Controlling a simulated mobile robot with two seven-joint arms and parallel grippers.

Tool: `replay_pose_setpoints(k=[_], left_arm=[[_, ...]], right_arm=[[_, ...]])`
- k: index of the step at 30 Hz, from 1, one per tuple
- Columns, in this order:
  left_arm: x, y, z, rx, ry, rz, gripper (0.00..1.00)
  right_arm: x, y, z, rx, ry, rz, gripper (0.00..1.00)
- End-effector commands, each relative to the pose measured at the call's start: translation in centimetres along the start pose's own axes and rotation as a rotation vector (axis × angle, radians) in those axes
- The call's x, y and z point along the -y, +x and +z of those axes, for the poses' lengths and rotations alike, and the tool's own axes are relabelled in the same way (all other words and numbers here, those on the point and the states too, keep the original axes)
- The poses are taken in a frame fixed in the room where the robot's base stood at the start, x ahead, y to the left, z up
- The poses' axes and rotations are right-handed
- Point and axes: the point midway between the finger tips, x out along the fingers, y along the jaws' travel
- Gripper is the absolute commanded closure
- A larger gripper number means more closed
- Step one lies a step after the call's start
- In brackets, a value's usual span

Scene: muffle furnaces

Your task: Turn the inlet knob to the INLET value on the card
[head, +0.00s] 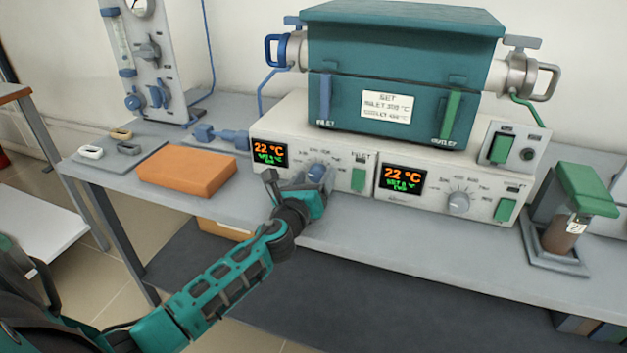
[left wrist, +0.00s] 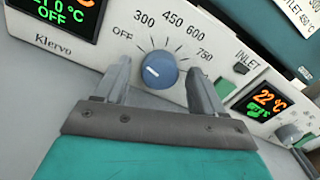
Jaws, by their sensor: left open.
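The blue inlet knob (left wrist: 160,70) sits on the white left control panel, with OFF, 300, 450, 600 and 750 around it. Its pale mark lies on the left side of its face. The inlet knob also shows in the head view (head: 317,172). My left gripper (head: 296,180) is open, its fingers on either side of the knob in the left wrist view (left wrist: 162,82); I cannot tell whether they touch it. The card (head: 387,105) on the teal furnace has an INLET line too small to read surely. The inlet display (head: 270,154) shows 22 °C; its lower line reads OFF in the wrist view.
The outlet knob (head: 458,203) and outlet display (head: 403,180) are to the right. An orange block (head: 187,171) lies left of the panel. A gas panel (head: 143,60) stands at the back left, a green-topped device (head: 587,190) at the right.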

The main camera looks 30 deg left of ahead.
Motion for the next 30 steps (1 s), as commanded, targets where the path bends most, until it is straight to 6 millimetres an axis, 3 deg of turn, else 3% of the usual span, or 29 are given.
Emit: replay_pose_setpoints(k=[8,26,30], left_arm=[[0.03,0.16,-0.05,-0.001,-0.001,0.0,0.31],[0.02,0.13,-0.05,-0.001,-0.001,0.0,0.86],[0.03,0.13,-0.03,-0.001,0.005,0.0,0.87]], right_arm=[[-0.08,0.07,-0.12,-0.003,-0.001,0.001,0.57],[-0.19,0.06,-0.1,-0.002,-0.006,0.002,0.57],[-0.22,0.02,-0.13,-0.002,-0.008,0.001,0.57]])
